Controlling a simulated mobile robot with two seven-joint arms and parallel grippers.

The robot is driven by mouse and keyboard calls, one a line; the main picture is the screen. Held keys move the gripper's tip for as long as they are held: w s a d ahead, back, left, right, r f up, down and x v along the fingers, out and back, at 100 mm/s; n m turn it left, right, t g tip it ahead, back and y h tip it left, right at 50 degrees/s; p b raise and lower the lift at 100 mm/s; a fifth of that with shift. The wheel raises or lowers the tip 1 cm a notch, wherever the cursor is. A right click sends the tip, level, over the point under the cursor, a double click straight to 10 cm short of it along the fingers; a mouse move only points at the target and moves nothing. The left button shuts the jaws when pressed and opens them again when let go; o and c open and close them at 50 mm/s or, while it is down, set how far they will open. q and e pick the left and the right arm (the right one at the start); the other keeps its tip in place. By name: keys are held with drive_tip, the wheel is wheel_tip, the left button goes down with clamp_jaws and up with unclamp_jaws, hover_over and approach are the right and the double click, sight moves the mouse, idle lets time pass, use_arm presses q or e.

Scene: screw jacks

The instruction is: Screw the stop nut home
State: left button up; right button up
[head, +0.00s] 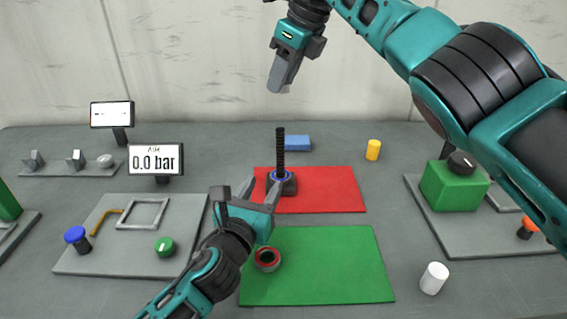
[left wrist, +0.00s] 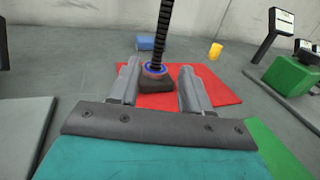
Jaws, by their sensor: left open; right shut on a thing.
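The jack is a dark base (head: 289,188) on the red mat (head: 335,190) with an upright black threaded rod (head: 280,150). A blue-edged ring (head: 281,176) sits low around the rod; in the left wrist view the ring (left wrist: 155,69) rests at the base. I cannot tell whether it is the stop nut. A red-rimmed round piece (head: 267,267) lies on the green mat (head: 330,270). My left gripper (head: 259,190) is open in front of the jack, its fingers pointing at the base from either side. My right gripper (head: 283,75) is high above the rod, shut; what it holds is hidden.
A blue block (head: 297,143) and a yellow cylinder (head: 373,149) stand behind the red mat. A white cylinder (head: 434,278) stands at front right. A display reading 0.0 bar (head: 156,160) and a grey panel (head: 90,258) are at left. A green box (head: 452,188) is at right.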

sight(279, 159)
use_arm(q)
drive_tip(key=shift+s, duration=0.1)
drive_tip(key=x, duration=1.2)
drive_tip(key=shift+c, duration=0.2)
clamp_jaws()
idle(0.4)
